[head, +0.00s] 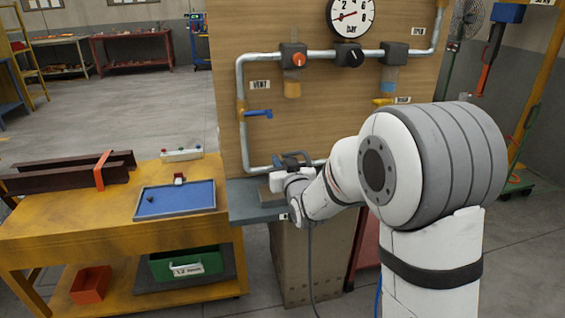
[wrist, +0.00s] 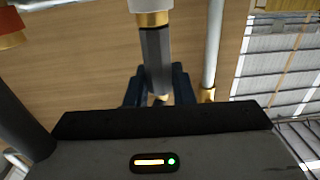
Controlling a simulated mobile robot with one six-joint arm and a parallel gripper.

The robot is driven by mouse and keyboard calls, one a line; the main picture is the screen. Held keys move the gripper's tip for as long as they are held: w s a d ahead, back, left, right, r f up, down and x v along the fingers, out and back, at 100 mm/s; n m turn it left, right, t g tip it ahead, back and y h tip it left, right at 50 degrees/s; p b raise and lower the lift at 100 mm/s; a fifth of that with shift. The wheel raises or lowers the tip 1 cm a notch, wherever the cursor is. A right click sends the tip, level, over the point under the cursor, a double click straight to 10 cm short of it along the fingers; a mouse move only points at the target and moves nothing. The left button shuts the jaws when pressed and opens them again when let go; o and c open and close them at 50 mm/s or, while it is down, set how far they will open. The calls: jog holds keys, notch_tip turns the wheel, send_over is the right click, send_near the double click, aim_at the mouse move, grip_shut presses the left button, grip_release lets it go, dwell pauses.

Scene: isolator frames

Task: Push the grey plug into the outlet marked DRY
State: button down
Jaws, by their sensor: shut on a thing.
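My gripper (head: 296,157) is at the lower part of the wooden panel, just above the grey-blue bench top. In the wrist view its two dark blue fingers (wrist: 159,78) are closed on the grey plug (wrist: 156,52), a faceted grey body. A brass collar and a white cylinder (wrist: 150,8) show at the plug's upper end. Some brass also shows between the fingers below it. I cannot tell whether the plug touches an outlet. The plug is not clear in the head view.
The panel (head: 320,115) carries pipes, a gauge (head: 350,16), knobs and a blue lever (head: 258,113) near the VENT label. A yellow bench with a blue tray (head: 175,200) stands at left. A dark cable (head: 311,262) hangs below my gripper. My arm hides the panel's lower right.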

jog(key=shift+f, duration=0.1)
dwell(0.3)
jog(key=c, duration=1.2)
grip_release()
jog(key=shift+o, duration=0.2)
jog(key=v, duration=0.7)
jog(key=shift+s+d+b, duration=0.15)
jog(key=shift+s+b, duration=0.25)
jog(key=shift+b, duration=0.05)
jog(key=s+d+r+m+g+h+p, duration=0.2)
jog(key=s+d+g+h+p, duration=0.4)
jog(key=s+d, duration=0.45)
jog(key=s+d+r+m+g+p, duration=0.1)
jog(key=s+d+g+p, duration=0.1)
jog(key=s, duration=0.6)
jog(key=s+d+r+g+p, duration=0.1)
jog(key=s+d+g+p, duration=0.1)
jog(key=s+g, duration=0.4)
jog(key=s+d, duration=0.1)
jog(key=s, duration=0.2)
jog(key=shift+d+m+p, duration=0.35)
jog(key=shift+d+m, duration=0.05)
